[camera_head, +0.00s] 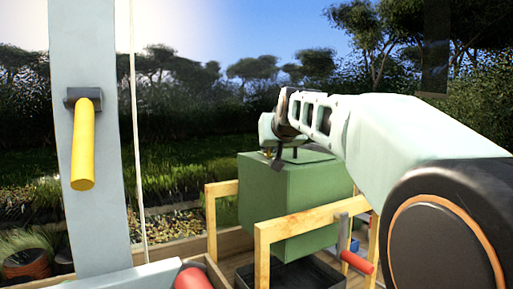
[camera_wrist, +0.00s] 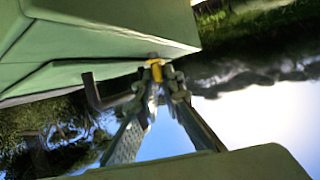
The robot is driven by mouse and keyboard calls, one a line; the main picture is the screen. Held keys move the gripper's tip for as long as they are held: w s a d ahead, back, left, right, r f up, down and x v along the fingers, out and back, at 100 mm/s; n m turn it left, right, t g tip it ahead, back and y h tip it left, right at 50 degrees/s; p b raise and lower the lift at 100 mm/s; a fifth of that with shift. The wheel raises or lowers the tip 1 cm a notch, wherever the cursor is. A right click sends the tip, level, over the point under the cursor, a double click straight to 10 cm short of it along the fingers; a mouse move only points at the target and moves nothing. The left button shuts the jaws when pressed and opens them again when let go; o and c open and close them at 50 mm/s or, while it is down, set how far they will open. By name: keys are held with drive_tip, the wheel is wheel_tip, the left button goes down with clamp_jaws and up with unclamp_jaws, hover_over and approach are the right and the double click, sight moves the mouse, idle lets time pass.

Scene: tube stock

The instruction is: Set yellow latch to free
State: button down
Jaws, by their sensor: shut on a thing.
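A small yellow piece (camera_wrist: 155,68) sits at the edge of a green box (camera_head: 290,195), between my fingertips in the wrist view. In the head view only a speck of yellow (camera_head: 268,152) shows at the top of the box. My gripper (camera_wrist: 158,80) is shut on this piece; in the head view my gripper (camera_head: 275,156) is at the box's top left. A larger yellow handle (camera_head: 83,145) hangs down from a dark mount on the pale post at the left, well away from my gripper. I cannot tell which yellow part is the latch.
A dark bent bar (camera_wrist: 98,95) sticks out from the box beside my fingers. Wooden rails (camera_head: 262,245) frame the box. A red-ended lever (camera_head: 357,262) is on the front right frame. A dark tray (camera_head: 290,272) lies below, and a red cylinder (camera_head: 192,279) is nearer.

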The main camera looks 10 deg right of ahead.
drive_tip(key=shift+d+f+n+y+b, duration=0.15)
drive_tip(key=shift+f+n+y+b, duration=0.2)
drive_tip(key=shift+n+y, duration=0.3)
drive_tip(key=shift+f+n+y+b, duration=0.1)
drive_tip(key=shift+n+y+b, duration=0.45)
drive_tip(key=shift+b, duration=0.4)
drive_tip(key=shift+n+g+y+b, duration=0.3)
drive_tip(key=shift+n+y+b, duration=0.2)
drive_tip(key=shift+y+b, duration=0.2)
drive_tip(key=shift+r+n+y, duration=0.35)
drive_tip(key=shift+n+y, duration=0.15)
drive_tip(key=c, duration=2.1)
unclamp_jaws()
drive_tip(key=shift+r, duration=0.1)
